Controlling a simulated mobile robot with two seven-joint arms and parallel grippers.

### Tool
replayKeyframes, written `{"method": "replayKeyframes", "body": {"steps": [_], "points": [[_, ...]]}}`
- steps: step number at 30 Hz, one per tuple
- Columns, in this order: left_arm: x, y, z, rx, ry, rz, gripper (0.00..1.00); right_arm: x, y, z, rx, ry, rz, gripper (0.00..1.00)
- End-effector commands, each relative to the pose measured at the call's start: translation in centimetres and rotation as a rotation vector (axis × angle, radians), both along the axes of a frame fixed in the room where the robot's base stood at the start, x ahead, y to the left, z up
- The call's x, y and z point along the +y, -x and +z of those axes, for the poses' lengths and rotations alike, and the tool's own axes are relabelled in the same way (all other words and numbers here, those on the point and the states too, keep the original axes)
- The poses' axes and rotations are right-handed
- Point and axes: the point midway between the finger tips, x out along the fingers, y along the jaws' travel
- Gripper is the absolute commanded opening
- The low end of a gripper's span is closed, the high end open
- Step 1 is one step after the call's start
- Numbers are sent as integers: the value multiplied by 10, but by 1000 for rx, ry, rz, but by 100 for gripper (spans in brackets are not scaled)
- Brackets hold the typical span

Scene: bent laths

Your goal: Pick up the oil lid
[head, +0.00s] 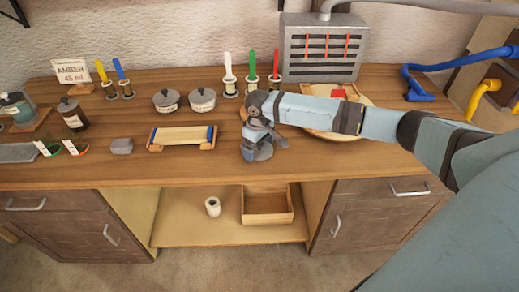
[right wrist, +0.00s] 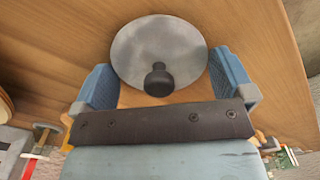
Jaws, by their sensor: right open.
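The oil lid is a round grey disc with a black knob; in the right wrist view the lid (right wrist: 150,40) lies flat on the wooden worktop, between the finger tips and beyond them. In the head view the lid (head: 262,154) shows partly beneath my right gripper (head: 264,140), which hides much of it. My right gripper is open and empty, pointing down over the lid. In the right wrist view its two blue fingers (right wrist: 161,80) stand apart on either side of the black knob. My left gripper is not in view.
Two lidded pots (head: 202,100) stand left of my right gripper. Colour-handled tools (head: 252,68) stand behind. A round wooden board (head: 360,92) is partly behind my arm. The front worktop strip (head: 200,170) is clear.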

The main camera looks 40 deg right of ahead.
Motion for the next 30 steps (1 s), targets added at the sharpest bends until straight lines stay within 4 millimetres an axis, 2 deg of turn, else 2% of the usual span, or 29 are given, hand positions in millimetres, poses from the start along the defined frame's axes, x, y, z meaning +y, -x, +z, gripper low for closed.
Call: {"method": "replayKeyframes", "body": {"steps": [2,3,6,14,17,20,23,30], "points": [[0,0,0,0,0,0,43,0,0,0,0,0,0,100],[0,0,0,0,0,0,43,0,0,0,0,0,0,91],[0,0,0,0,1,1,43,0,0,0,0,0,0,71],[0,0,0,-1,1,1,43,0,0,1,-1,0,0,71],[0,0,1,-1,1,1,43,0,-1,8,-3,-1,0,71],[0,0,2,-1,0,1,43,0,-1,22,-4,0,0,71],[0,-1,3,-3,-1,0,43,0,-1,45,-5,-2,1,71],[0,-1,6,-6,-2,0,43,0,-1,115,-5,-1,0,71]]}}
